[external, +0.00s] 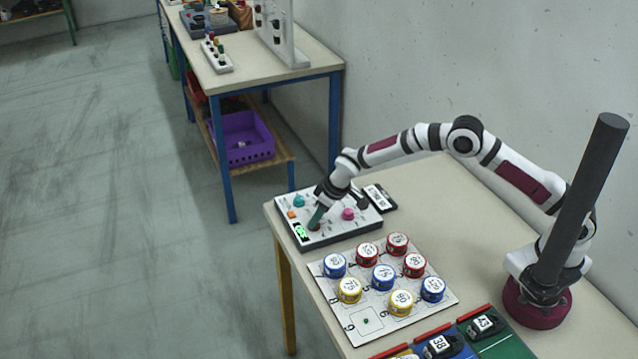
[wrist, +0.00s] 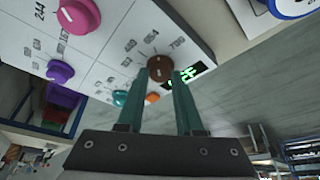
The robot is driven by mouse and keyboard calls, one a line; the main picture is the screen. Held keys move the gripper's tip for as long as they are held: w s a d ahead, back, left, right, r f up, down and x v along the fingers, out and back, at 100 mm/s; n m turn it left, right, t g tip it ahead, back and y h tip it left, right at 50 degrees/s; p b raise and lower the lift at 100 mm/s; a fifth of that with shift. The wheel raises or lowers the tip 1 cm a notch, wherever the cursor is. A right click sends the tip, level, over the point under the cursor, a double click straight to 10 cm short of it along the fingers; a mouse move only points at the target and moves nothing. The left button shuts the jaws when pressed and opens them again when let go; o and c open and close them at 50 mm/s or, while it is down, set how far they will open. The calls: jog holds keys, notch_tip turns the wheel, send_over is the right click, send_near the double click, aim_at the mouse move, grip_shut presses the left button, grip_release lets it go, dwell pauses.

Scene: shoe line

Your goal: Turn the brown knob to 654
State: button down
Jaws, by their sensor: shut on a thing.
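The brown knob (wrist: 159,68) sits on the white knob panel (external: 342,222), by a corner with a lit green display (wrist: 189,74). In the external view the knob is mostly hidden by my gripper. My gripper (wrist: 160,82) has green fingers, one on each side of the brown knob, and is shut on it. It also shows in the external view (external: 315,222), reaching down to the panel's front left. Numbers are printed around the knob, among them one that looks like 654. The knob's pointer setting and the display digits are too small to read surely.
The panel also bears a pink knob (wrist: 79,15), a purple knob (wrist: 60,72), a teal knob (wrist: 119,98) and an orange one (wrist: 152,98). A numbered board (external: 432,297) with several coloured round tins lies in front. A black-framed label (external: 380,198) lies beside the panel.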

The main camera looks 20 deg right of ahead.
jog(key=c, duration=0.6)
grip_release()
jog(key=shift+o, duration=0.2)
jog(key=v, duration=1.5)
jog(key=shift+r, duration=0.4)
jog(key=shift+s+d, duration=0.1)
